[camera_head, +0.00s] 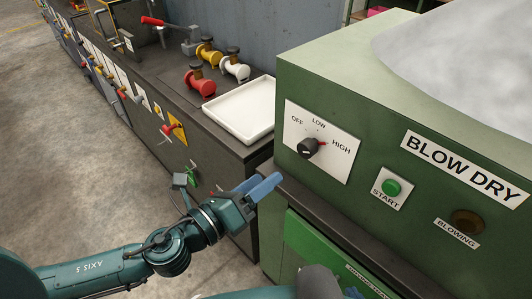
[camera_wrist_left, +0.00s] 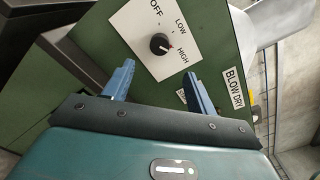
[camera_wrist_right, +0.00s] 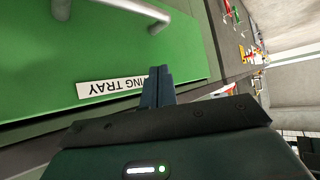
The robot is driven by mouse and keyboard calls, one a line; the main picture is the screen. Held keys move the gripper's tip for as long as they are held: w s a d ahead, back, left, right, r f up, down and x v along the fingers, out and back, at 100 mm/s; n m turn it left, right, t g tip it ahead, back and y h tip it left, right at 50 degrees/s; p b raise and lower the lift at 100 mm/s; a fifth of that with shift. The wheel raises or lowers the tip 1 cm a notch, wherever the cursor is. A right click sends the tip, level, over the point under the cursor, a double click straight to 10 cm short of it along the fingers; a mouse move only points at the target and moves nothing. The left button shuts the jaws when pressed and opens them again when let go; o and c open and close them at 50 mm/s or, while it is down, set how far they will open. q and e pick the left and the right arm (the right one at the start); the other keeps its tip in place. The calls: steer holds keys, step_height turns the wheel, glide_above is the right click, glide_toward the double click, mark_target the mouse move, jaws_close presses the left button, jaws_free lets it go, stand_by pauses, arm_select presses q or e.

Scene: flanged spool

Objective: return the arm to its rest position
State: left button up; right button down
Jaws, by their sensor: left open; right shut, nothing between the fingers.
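My left gripper (camera_head: 262,186) is in front of the green blow-dry machine, below and left of its knob. Its blue fingers are apart and empty in the left wrist view (camera_wrist_left: 158,82).
The blow-dry machine (camera_head: 300,76) fills the right side, with a green START button (camera_head: 392,187). A white tray (camera_head: 242,108) and red, yellow and white spools (camera_head: 200,82) stand on the dark bench. Open floor (camera_head: 75,160) lies at left. A handle (camera_wrist_right: 135,9) crosses the green panel.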

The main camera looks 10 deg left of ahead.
arm_select(q)
steer(key=s+a+f+n+g+y, duration=0.1)
steer(key=s+a+f+n+y, duration=0.1)
steer(key=f+n, duration=0.5)
steer(key=s+a+f+n+g+y, duration=0.1)
steer(key=s+a+f+n+y, duration=0.1)
steer(key=f+n, duration=0.6)
steer(key=s+a+f+n+g+y, duration=0.2)
steer(key=s+f+n, duration=0.4)
steer(key=n, duration=1)
steer(key=shift+a+f+n+y, duration=0.4)
steer(key=shift+a+f+y, duration=0.2)
steer(key=shift+f+y, duration=0.2)
steer(key=shift+s, duration=0.1)
